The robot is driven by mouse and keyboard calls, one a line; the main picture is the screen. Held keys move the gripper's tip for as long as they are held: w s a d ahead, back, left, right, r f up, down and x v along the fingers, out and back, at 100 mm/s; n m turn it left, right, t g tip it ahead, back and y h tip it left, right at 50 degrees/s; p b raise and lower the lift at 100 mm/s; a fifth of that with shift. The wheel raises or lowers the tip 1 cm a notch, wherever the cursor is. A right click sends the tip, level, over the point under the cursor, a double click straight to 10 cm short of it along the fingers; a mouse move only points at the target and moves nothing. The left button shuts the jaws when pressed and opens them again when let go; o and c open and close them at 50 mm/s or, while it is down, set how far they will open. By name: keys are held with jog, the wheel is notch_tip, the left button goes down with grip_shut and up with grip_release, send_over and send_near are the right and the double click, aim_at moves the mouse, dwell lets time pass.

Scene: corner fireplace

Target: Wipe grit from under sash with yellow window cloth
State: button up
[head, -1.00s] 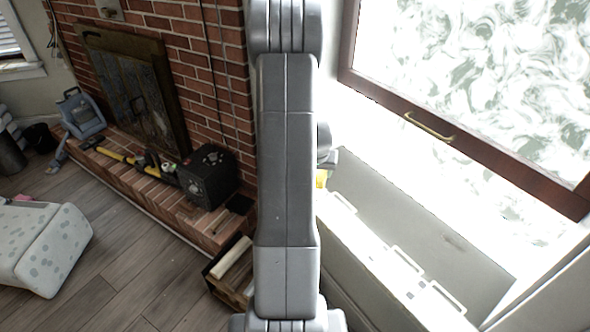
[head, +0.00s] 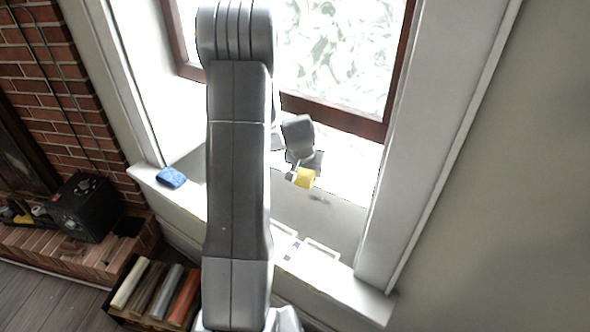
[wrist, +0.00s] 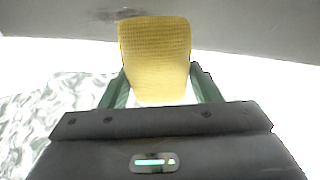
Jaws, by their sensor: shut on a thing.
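My gripper (head: 298,172) is shut on the yellow cloth (head: 305,178), just above the window sill. In the wrist view, the cloth (wrist: 155,60) is a ribbed yellow pad between the two green fingers. The sash (head: 330,112), with a red-brown frame and patterned glass, is raised above the sill (head: 335,222). A dark smudge, which looks like the grit (head: 318,198), lies on the grey sill just below and right of the cloth. In the wrist view a dark smudge (wrist: 125,14) lies past the cloth's far edge. I cannot tell whether the cloth touches the sill.
A blue folded pad (head: 171,177) lies at the sill's left end. White flat frames (head: 321,250) lie along its front edge. The window's right jamb (head: 420,130) bounds the opening. A crate of rolls (head: 150,290) and a black box (head: 86,207) stand lower left. My arm hides part of the sill.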

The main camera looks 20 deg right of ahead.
jog(key=shift+s+d+f, duration=0.1)
jog(key=shift+d+f, duration=0.05)
jog(key=b, duration=0.4)
send_over(309, 192)
jog(key=a, duration=0.1)
jog(key=shift+s+f, duration=0.2)
jog(key=shift+f, duration=1.25)
jog(key=shift+s+f, duration=0.2)
jog(key=shift+f, duration=1.25)
jog(key=shift+f+b, duration=0.95)
jog(key=shift+b, duration=0.2)
